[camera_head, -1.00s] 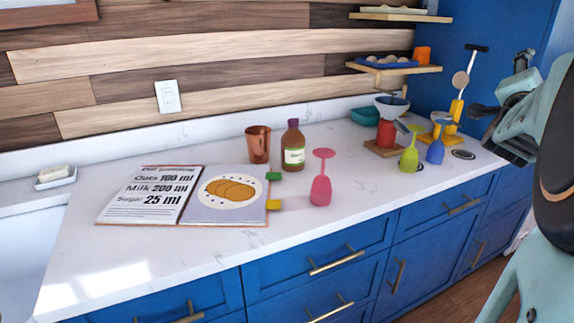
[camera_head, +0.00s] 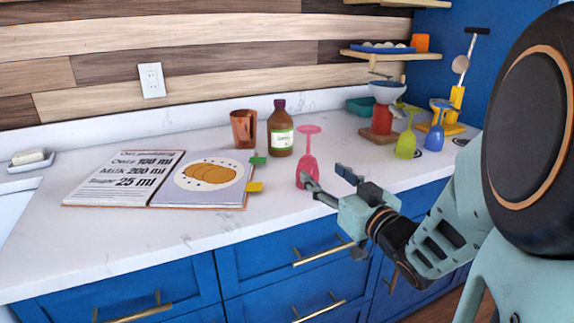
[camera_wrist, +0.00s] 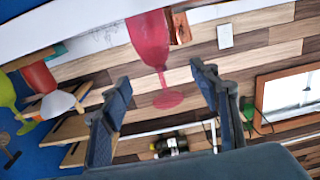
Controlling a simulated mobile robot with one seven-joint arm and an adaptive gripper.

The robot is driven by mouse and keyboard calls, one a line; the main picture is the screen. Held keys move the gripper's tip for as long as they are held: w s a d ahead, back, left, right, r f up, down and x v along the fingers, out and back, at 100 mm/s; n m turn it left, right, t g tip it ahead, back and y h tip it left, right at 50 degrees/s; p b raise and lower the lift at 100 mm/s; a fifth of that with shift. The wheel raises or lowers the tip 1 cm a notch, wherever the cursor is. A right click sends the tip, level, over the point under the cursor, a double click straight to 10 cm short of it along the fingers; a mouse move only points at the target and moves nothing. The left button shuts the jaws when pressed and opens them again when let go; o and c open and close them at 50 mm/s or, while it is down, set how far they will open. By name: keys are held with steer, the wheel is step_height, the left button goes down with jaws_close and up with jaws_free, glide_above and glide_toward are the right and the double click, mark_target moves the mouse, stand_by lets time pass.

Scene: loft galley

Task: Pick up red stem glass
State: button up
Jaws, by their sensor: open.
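The red stem glass (camera_head: 307,168) stands upside down on the white counter, its bowl at the bottom and its flat foot on top. In the wrist view the glass (camera_wrist: 151,38) appears with its stem and foot in the gap between the two fingers. My gripper (camera_head: 334,181) is open, just right of and in front of the glass in the head view. One finger overlaps the lower bowl there. In the wrist view my gripper (camera_wrist: 160,74) has both fingers spread, with nothing held. I cannot tell whether a finger touches the glass.
A brown bottle (camera_head: 281,134) and copper cup (camera_head: 243,129) stand behind and left of the glass. An open recipe book (camera_head: 135,184) lies left. The front counter is clear.

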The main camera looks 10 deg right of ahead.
mark_target(312, 164)
steer(key=x, duration=0.8)
steer(key=shift+w+d+f+b, duration=0.2)
steer(key=shift+f+b, duration=0.2)
steer(key=shift+w+a, duration=0.15)
steer(key=shift+w, duration=0.35)
steer(key=shift+r, duration=0.1)
steer(key=c, duration=1.3)
steer(key=shift+r, duration=0.1)
